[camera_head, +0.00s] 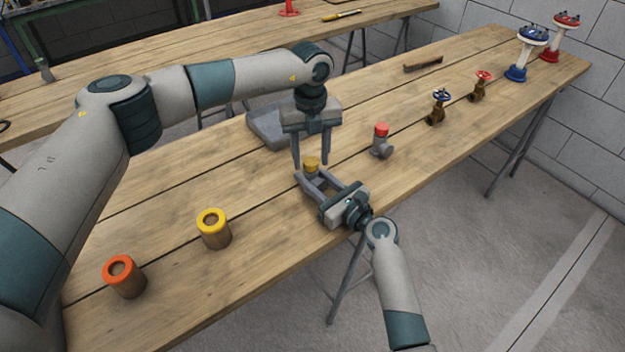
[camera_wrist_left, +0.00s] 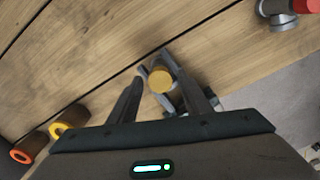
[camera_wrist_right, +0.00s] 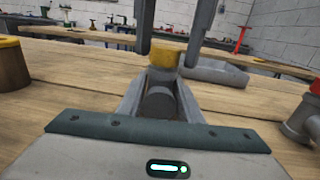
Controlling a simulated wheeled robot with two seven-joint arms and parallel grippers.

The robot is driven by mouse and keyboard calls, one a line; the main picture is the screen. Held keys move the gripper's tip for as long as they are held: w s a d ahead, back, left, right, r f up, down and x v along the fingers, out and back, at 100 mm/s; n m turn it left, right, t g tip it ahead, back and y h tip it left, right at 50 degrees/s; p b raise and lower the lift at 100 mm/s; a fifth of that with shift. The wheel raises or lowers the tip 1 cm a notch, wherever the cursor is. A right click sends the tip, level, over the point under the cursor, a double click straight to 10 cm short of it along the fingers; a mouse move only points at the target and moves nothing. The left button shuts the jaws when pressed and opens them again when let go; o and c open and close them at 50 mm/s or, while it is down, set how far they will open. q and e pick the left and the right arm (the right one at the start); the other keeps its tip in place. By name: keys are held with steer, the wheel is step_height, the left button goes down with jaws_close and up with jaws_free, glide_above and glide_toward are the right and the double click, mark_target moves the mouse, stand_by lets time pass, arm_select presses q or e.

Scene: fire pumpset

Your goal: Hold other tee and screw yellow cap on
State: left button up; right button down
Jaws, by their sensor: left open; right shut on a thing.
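The yellow cap (camera_head: 311,163) sits on top of a grey tee, upright as far as I can see. The cap also shows in the left wrist view (camera_wrist_left: 160,80) and the right wrist view (camera_wrist_right: 166,55). My right gripper (camera_head: 312,180) is shut on the grey tee (camera_wrist_right: 159,100) from the front side. My left gripper (camera_head: 311,163) points down from above, open, with one finger on each side of the cap and a gap to it. Another grey tee (camera_head: 381,148) with a red cap (camera_head: 382,129) stands on the table to the right.
A yellow-rimmed container (camera_head: 214,230) and an orange-rimmed container (camera_head: 125,278) stand at the left on the wooden table. A grey tray (camera_head: 262,128) lies behind my left gripper. Small valves (camera_head: 438,108) and flanged pieces (camera_head: 519,62) stand at the far right.

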arm_select(q)
steer(key=shift+f, duration=0.1)
steer(key=shift+c, duration=0.4)
steer(key=c, duration=1)
steer(key=m, duration=0.4)
steer(key=shift+m, duration=0.3)
steer(key=m, duration=0.5)
steer(key=shift+m, duration=0.4)
steer(key=m, duration=0.7)
steer(key=shift+m, duration=0.3)
steer(key=m, duration=0.6)
steer(key=shift+m, duration=0.4)
steer(key=o, duration=1.1)
steer(key=shift+o, duration=0.2)
